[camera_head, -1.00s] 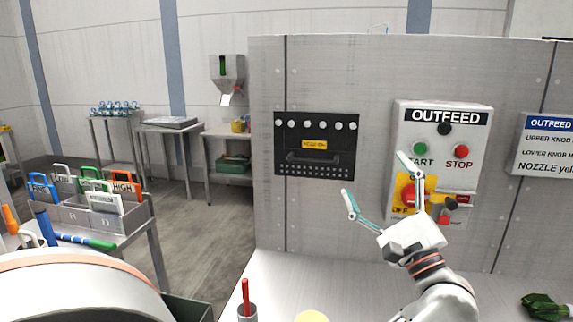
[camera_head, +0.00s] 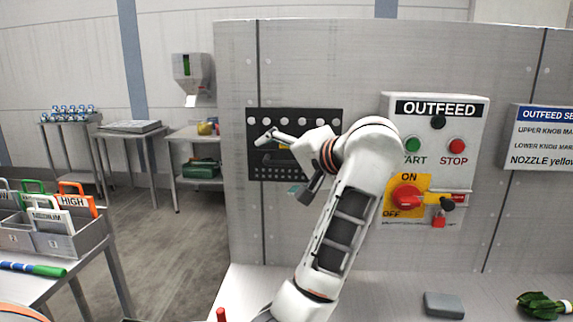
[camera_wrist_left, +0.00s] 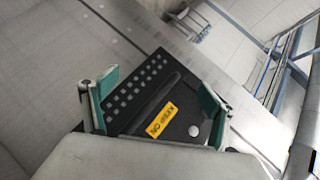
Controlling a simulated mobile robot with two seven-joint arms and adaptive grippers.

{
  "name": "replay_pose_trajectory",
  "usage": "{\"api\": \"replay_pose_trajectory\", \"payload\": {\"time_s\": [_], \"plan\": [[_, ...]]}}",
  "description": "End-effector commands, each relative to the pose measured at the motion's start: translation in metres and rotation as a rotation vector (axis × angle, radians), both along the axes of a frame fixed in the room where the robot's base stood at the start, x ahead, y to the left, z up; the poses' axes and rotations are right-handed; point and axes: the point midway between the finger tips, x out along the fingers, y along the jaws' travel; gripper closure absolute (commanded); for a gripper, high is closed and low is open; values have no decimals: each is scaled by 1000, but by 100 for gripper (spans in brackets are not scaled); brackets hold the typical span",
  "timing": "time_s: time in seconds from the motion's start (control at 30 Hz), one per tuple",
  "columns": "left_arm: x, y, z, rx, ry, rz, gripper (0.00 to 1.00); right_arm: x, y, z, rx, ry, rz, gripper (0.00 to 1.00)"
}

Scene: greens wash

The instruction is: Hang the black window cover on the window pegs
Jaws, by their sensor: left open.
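The black window cover (camera_head: 264,166) lies flat against the grey wall panel. It has a row of round white pegs along its top, a dark handle bar, a yellow label and rows of small holes below. My left gripper (camera_head: 281,163) is in front of it, open and empty, hiding its middle. In the left wrist view the cover (camera_wrist_left: 132,103) shows between the two spread green-padded fingers (camera_wrist_left: 156,102), with the yellow label (camera_wrist_left: 161,119) and handle bar between them. Whether the fingers touch the cover I cannot tell. My right gripper is out of view.
The OUTFEED control box (camera_head: 437,130) with buttons and a red switch sticks out to the right of the cover. A grey block (camera_head: 444,305) and leafy greens (camera_head: 541,305) lie on the counter below. A tag rack (camera_head: 55,240) stands at left.

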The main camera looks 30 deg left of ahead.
Motion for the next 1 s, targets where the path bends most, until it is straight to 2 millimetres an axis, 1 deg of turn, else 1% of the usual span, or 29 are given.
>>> {"api": "replay_pose_trajectory", "payload": {"time_s": [0.03, 0.1, 0.23, 0.37, 0.6, 0.63, 0.67, 0.7, 0.77, 0.8, 0.83, 1.0], "plan": [[2, 8, -2, 2, 0, 3, 14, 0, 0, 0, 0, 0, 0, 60], [5, 15, -5, 4, 1, 2, 14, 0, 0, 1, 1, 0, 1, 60], [9, 24, -10, 2, 0, 1, 14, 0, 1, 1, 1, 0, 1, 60], [11, 28, -12, 1, 0, -1, 14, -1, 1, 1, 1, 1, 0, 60], [11, 28, -12, 1, 0, -1, 14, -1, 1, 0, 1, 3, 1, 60], [11, 28, -12, 1, 0, -1, 19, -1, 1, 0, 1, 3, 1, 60], [11, 28, -12, 1, 0, -1, 27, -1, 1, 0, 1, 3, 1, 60], [11, 28, -12, 1, 0, -1, 38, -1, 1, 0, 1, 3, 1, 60], [11, 28, -12, 1, 1, 0, 53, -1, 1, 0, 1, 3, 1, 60], [11, 29, -12, 1, 1, 0, 64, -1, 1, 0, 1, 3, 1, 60], [11, 29, -12, 1, 1, 0, 71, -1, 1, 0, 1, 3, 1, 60], [11, 29, -11, 3, -1, 1, 72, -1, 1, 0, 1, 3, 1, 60]]}}
